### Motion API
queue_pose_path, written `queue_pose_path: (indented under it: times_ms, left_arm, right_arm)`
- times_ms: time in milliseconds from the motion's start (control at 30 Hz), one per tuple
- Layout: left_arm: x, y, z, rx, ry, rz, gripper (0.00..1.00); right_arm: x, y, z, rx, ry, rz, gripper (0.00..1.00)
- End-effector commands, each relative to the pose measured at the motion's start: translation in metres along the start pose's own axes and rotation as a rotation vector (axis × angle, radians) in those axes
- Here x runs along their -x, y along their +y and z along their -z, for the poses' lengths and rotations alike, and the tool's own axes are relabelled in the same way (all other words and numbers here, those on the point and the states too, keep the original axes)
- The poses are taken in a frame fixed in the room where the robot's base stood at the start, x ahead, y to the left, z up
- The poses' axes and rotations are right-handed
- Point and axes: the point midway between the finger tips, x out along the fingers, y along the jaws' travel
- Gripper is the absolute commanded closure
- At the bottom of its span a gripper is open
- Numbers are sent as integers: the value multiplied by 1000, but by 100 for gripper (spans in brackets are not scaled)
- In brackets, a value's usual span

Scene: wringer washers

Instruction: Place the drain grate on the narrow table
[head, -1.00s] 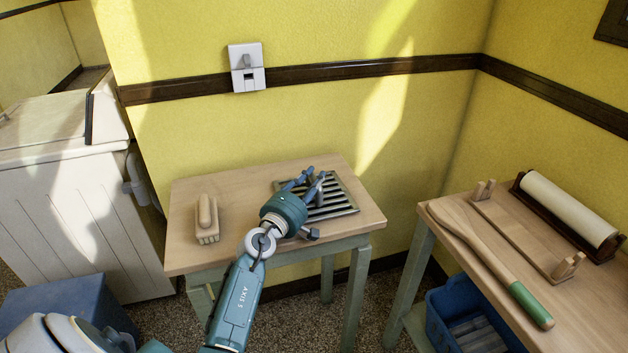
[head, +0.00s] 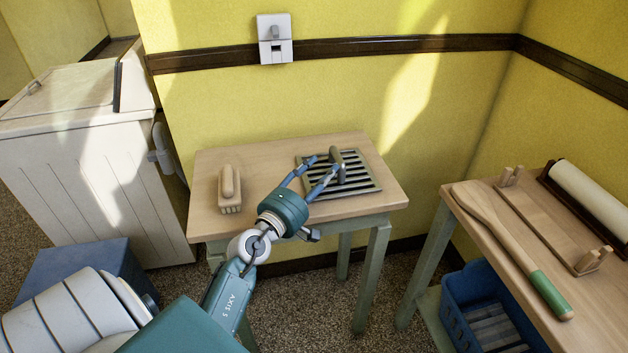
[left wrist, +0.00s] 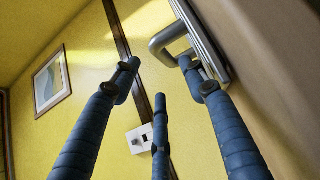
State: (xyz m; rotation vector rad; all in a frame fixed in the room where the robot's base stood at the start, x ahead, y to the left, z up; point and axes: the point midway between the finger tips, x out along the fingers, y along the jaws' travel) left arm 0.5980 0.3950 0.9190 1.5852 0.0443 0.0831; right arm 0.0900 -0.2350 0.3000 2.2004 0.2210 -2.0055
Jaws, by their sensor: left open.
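The drain grate (head: 358,184) is a dark metal square with parallel slats and a raised handle. It lies flat on the right part of the small wooden-topped table (head: 265,190) with pale green legs. My left gripper (head: 322,168) is open, its blue fingers in front of and to the left of the grate's handle. In the left wrist view, the grate (left wrist: 207,42) and its handle loop stand beyond the spread fingers (left wrist: 158,72), with nothing held between them. One fingertip looks very close to the handle; contact is unclear. My right gripper is not in view.
A wooden brush (head: 229,188) lies on the small table's left part. A second table (head: 525,255) at right holds a wooden paddle (head: 510,245), a rack and a roller. A blue crate (head: 485,310) is beneath it. A white washer (head: 90,160) stands left.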

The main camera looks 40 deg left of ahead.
Motion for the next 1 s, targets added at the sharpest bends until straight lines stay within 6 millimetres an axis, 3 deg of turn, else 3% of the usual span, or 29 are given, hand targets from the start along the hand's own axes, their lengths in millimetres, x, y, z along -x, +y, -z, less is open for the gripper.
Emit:
queue_pose_path:
  times_ms: [100,267,1000]
  left_arm:
    - [19,-2,0,-1,0,1,56]
    - [29,0,0,-1,1,-1,56]
    - [30,0,0,0,1,-1,56]
  right_arm:
    - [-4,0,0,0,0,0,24]
    - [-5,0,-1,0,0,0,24]
    - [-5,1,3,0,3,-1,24]
